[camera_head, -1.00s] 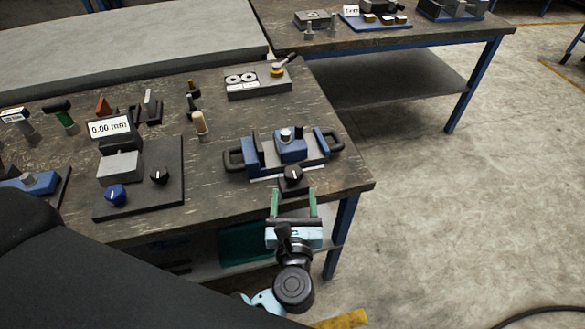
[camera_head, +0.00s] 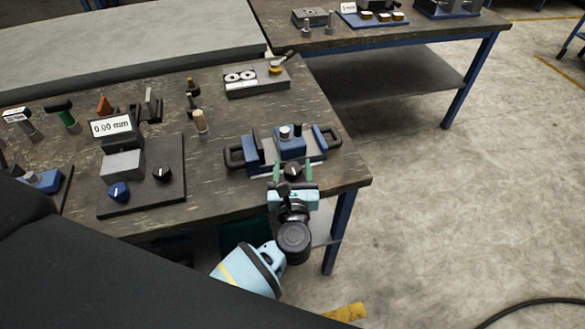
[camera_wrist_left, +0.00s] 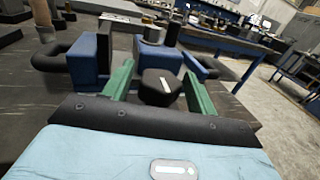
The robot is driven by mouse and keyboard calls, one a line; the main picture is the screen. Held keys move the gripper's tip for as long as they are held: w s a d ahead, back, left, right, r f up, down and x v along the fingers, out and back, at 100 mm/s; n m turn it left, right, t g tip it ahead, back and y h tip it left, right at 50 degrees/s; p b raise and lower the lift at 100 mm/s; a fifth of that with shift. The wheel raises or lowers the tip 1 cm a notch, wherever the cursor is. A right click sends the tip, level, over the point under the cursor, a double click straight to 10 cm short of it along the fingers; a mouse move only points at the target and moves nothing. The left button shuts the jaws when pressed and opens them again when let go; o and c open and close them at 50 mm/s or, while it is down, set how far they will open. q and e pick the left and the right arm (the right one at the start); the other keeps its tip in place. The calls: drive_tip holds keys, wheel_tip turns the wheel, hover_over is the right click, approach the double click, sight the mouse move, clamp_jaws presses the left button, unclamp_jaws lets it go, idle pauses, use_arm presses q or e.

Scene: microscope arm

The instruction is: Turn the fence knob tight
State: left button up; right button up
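The black knob (camera_head: 293,171) with a white pointer line sits at the front of a blue-and-grey fixture (camera_head: 262,151) with two black side handles, near the table's front right edge. My left gripper (camera_head: 294,176) comes in from the front with its green fingers open, one on each side of the knob. In the left wrist view the knob (camera_wrist_left: 160,88) stands between the fingertips, its white line pointing roughly away from me. A gap shows at the left finger; contact at the right finger is unclear. My right gripper is not in view.
Left of the fixture stands a black base (camera_head: 150,195) with a 0.00 mm display and two knobs. Small upright tools (camera_head: 200,121) stand between them. A grey block (camera_head: 256,81) with dials lies behind. The table (camera_head: 230,200) ends just right of the fixture.

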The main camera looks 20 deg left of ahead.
use_arm(q)
drive_tip(key=c, duration=0.8)
